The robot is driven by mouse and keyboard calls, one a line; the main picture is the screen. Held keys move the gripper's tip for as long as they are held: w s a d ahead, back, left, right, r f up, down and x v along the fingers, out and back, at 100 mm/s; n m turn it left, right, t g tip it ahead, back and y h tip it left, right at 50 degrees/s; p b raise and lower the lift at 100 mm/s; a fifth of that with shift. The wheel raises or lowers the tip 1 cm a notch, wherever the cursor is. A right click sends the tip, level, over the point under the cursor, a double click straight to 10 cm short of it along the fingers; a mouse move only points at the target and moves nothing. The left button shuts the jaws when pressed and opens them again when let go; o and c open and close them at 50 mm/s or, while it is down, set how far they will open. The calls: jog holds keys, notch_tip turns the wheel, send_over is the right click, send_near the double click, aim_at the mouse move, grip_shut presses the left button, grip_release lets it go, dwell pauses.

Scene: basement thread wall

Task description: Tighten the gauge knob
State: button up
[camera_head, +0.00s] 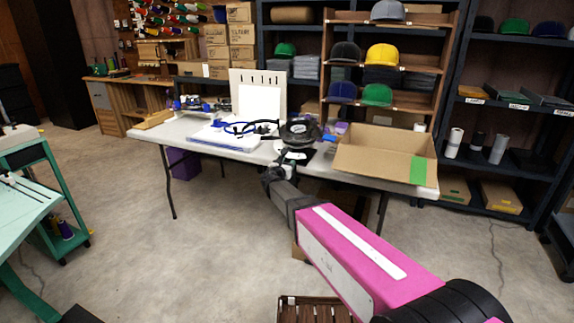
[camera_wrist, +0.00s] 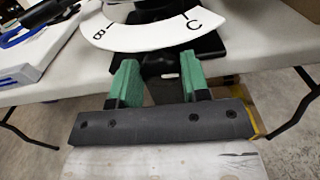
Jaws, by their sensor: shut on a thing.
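The gauge (camera_head: 299,131) is a dark round device near the front edge of the white table. In the wrist view its white dial plate (camera_wrist: 140,35), lettered B and C, sits above a black base (camera_wrist: 208,72). The gauge knob (camera_wrist: 160,68) is a dark part on the front, mostly hidden between the fingers. My gripper (camera_wrist: 160,78), with green fingertips, is shut on the knob from the front. In the head view my gripper (camera_head: 285,165) reaches the table edge just below the dial. The knob cannot be made out there.
An open cardboard box (camera_head: 385,152) stands right of the gauge. A white flat case (camera_head: 222,137) with a blue hoop lies to the left. A white slotted board (camera_head: 258,92) stands behind. A wooden crate (camera_head: 312,308) is on the floor below my arm.

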jog(key=shift+s+d+f+m, duration=0.1)
jog(key=shift+m, duration=4.15)
jog(key=shift+d+f+m, duration=0.1)
jog(key=shift+m, duration=4.15)
jog(key=shift+a, duration=0.1)
jog(key=o, duration=0.9)
jog(key=v, duration=1)
jog(key=shift+s+a, duration=0.1)
jog(key=shift+s, duration=0.25)
